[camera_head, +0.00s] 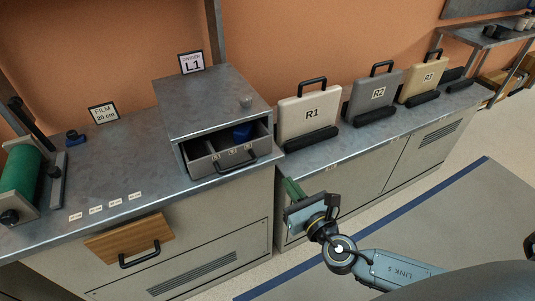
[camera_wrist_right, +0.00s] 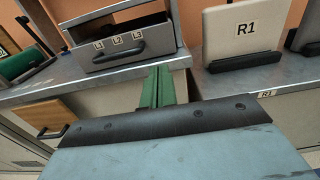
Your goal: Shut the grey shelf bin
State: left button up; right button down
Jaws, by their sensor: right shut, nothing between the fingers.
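The grey shelf bin (camera_head: 204,168) is pulled part way out of the grey metal cabinet (camera_head: 205,103) on the counter. Its front has small labels and a dark bar handle (camera_head: 238,162); a blue object (camera_head: 242,132) lies inside. In the right wrist view the bin (camera_wrist_right: 105,60) is at the upper left, with its handle (camera_wrist_right: 119,54) facing me. My right gripper (camera_head: 291,187) is shut and empty, in front of the counter, to the right of and below the bin. Its green fingers (camera_wrist_right: 158,88) are together and apart from the bin. My left gripper is not in view.
Cases R1 (camera_head: 309,115), R2 (camera_head: 374,94) and R3 (camera_head: 422,80) stand in dark holders right of the cabinet. A green roll (camera_head: 22,170) is at the far left. A wooden drawer front (camera_head: 128,238) is below the counter edge. Floor at the right is clear.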

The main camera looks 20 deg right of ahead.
send_near(263, 147)
jog(key=w, duration=0.5)
jog(key=shift+w+a+b, duration=0.1)
jog(key=shift+w+b, duration=0.15)
jog(key=shift+b, duration=0.05)
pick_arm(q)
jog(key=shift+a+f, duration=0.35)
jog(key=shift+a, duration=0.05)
pick_arm(e)
jog(key=shift+w, duration=0.7)
